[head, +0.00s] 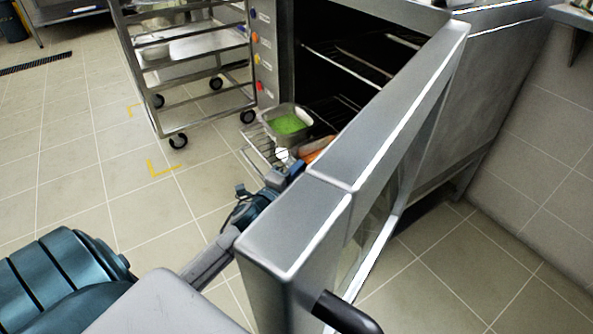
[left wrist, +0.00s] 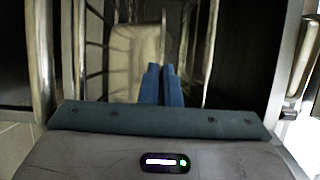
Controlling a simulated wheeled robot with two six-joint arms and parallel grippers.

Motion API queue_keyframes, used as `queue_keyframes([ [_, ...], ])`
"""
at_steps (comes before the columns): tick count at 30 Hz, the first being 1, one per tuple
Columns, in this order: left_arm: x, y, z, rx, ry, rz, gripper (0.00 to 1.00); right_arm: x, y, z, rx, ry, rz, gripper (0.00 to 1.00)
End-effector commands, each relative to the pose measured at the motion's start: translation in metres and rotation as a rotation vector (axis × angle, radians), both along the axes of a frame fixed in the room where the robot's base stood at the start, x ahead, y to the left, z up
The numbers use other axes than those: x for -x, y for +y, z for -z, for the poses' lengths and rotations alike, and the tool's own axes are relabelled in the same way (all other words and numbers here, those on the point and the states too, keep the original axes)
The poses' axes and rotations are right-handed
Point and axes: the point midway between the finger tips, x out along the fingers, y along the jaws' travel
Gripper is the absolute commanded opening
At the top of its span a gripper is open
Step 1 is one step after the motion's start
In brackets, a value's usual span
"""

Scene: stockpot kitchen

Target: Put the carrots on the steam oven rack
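The carrots (head: 318,150) show as an orange patch low in front of the oven opening, partly hidden by the open door. The steam oven rack (head: 256,146) is a wire shelf sticking out of the oven low down. My left gripper (head: 292,169) is beside the carrots, at the front of the rack. In the left wrist view its two blue fingers (left wrist: 162,84) lie close together, with no clear object between them. A pale pan (left wrist: 136,55) lies beyond the fingertips there; its right edge lines up with them, and I cannot tell whether they touch. My right gripper is out of view.
A metal container with green contents (head: 288,124) stands on the rack behind the carrots. The oven door (head: 390,110) stands open and cuts across my view. A wheeled tray trolley (head: 190,75) stands left of the oven.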

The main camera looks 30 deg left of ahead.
Motion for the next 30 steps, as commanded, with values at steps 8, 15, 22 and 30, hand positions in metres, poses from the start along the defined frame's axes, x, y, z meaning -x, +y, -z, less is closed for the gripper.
queue_keyframes([
  [8, 0.000, 0.000, 0.001, 0.000, 0.000, 0.000, 0.25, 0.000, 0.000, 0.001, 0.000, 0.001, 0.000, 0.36],
  [15, 0.002, 0.000, -0.001, -0.001, 0.001, 0.000, 0.25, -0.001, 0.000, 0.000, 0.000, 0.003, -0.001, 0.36],
  [22, 0.036, -0.001, 0.003, -0.004, 0.004, 0.002, 0.25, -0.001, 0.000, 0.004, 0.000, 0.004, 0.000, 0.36],
  [30, 0.088, -0.002, 0.005, -0.005, 0.004, 0.002, 0.25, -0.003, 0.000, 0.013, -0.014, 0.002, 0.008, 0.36],
])
